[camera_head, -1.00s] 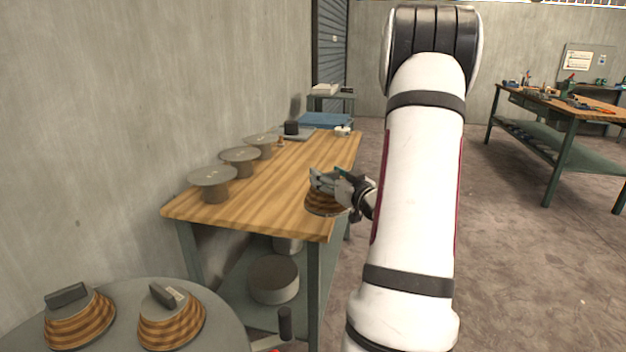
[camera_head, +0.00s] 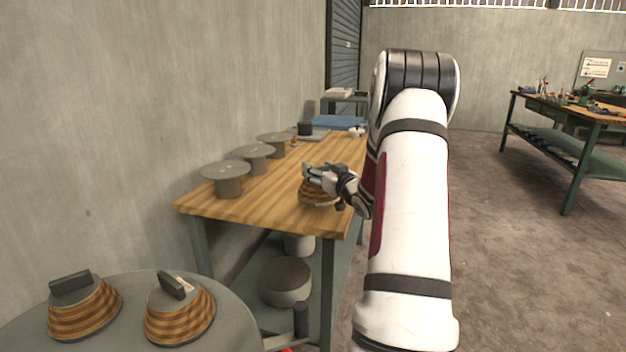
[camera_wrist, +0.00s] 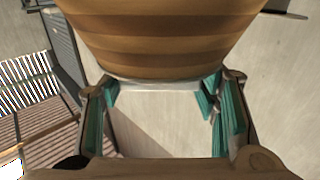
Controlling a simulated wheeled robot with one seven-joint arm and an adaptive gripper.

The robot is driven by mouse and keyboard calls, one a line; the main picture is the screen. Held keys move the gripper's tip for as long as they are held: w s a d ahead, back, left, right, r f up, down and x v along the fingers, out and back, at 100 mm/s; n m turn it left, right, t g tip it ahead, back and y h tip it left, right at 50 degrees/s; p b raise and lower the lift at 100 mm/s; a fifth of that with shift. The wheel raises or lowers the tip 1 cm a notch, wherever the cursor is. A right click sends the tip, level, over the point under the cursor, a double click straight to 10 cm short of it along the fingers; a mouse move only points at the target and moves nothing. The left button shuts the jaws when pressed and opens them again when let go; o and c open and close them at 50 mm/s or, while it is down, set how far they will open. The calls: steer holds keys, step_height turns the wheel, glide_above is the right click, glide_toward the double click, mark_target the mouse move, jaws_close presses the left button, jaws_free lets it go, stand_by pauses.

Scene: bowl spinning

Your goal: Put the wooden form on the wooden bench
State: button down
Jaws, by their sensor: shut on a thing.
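The wooden form (camera_head: 318,192) is a striped, brown, bowl-like block. My gripper (camera_head: 318,172) is shut on its top and holds it at the front right part of the wooden bench (camera_head: 262,207). In the head view I cannot tell whether the form touches the bench top. In the wrist view the form (camera_wrist: 165,35) fills the upper middle, with the green-padded fingers of my gripper (camera_wrist: 162,100) on either side of its grey end. The fingers partly hide the form's top in the head view.
Several grey round-topped stands (camera_head: 226,172) line the bench's wall side. Two similar striped forms (camera_head: 180,318) with grey handles sit on a grey round table (camera_head: 120,340) at lower left. A grey drum (camera_head: 284,283) sits on the bench's lower shelf. The bench top's front middle is clear.

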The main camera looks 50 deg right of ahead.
steer(key=shift+x, duration=1.9)
steer(key=shift+d+f+b, duration=0.1)
steer(key=shift+f+b, duration=0.55)
steer(key=shift+f, duration=1.15)
steer(key=shift+f, duration=0.1)
steer(key=shift+f, duration=0.1)
steer(key=c, duration=0.6)
jaws_free()
